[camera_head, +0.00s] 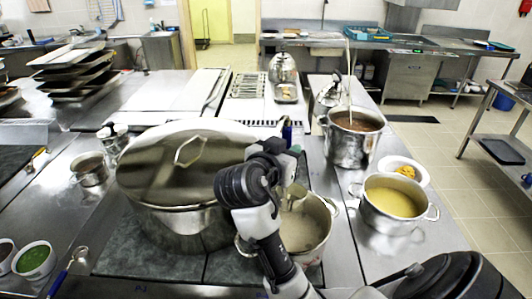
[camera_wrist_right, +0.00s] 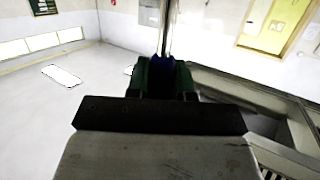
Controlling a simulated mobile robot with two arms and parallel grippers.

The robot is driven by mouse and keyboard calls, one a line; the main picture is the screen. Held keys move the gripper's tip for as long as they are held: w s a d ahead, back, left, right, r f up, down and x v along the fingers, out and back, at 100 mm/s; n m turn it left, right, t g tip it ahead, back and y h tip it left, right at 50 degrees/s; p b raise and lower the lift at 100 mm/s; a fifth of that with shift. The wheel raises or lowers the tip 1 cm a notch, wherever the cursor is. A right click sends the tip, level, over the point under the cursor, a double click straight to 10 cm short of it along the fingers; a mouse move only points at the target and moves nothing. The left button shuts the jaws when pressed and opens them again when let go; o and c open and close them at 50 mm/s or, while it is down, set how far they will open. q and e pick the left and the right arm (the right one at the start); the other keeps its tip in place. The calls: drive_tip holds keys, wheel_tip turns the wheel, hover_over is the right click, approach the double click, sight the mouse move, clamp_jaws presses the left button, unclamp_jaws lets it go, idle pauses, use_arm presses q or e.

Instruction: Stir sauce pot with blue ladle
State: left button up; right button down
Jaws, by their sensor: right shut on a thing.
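A metal piece, perhaps the ladle's lower part (camera_head: 295,195), shows at the sauce pot's mouth. My arm hides part of this pot, so I cannot tell how deep the ladle reaches. My left gripper is not in view.
The lidded stockpot (camera_head: 180,185) stands close on the left. A pot of yellow soup (camera_head: 395,203) and a tall pot of brown liquid (camera_head: 353,140) stand to the right. Another blue-handled utensil (camera_head: 60,281) lies at the lower left, beside a bowl of green sauce (camera_head: 34,259).

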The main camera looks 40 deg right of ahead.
drive_tip(key=shift+s+f, duration=0.1)
drive_tip(key=shift+f, duration=0.15)
drive_tip(key=shift+s+a+f+b, duration=0.1)
drive_tip(key=shift+s+f+b, duration=0.15)
drive_tip(key=shift+b, duration=0.2)
drive_tip(key=b, duration=0.4)
hover_over(286, 210)
wheel_tip(286, 210, down, 4)
drive_tip(key=shift+w+f, duration=0.15)
drive_tip(key=shift+f, duration=0.05)
wheel_tip(286, 210, down, 2)
drive_tip(key=shift+f+b, duration=0.2)
drive_tip(key=shift+b, duration=0.75)
wheel_tip(286, 210, down, 3)
drive_tip(key=shift+r+b, duration=0.2)
drive_tip(key=shift+b, duration=0.9)
use_arm(q)
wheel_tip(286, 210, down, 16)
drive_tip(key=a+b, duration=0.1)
drive_tip(key=b, duration=0.5)
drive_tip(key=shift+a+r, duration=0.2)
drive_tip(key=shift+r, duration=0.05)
use_arm(e)
wheel_tip(286, 210, down, 7)
drive_tip(key=shift+f, duration=0.1)
